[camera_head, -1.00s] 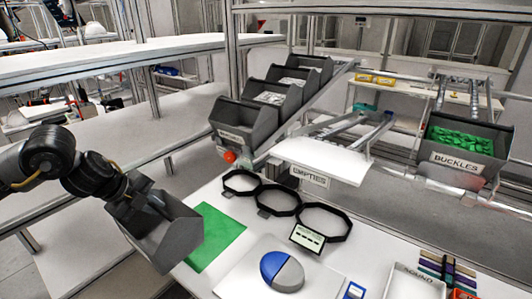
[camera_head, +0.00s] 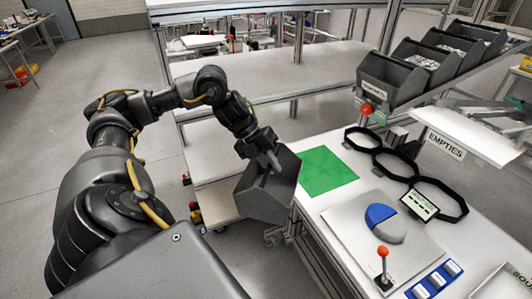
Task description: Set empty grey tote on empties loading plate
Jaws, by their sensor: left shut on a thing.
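My left gripper (camera_head: 266,166) is shut on the wall of a grey tote (camera_head: 262,199). The tote hangs tilted in the air beside the left edge of the white worktable, left of the green mat. What I see of its inside looks empty, though the gripper covers part of it. The empties loading plate (camera_head: 470,134) is a white sloped plate at the right with an EMPTIES label (camera_head: 446,144) on its front edge. Its top is bare. The tote is well apart from it. My right gripper is not in view.
Several grey totes (camera_head: 390,78) stand in a sloped row behind the table. Black rings (camera_head: 378,160) lie between the green mat (camera_head: 326,170) and the plate. A blue and grey shell (camera_head: 386,222) sits on a fixture plate. A red-knobbed lever (camera_head: 383,268) stands in front.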

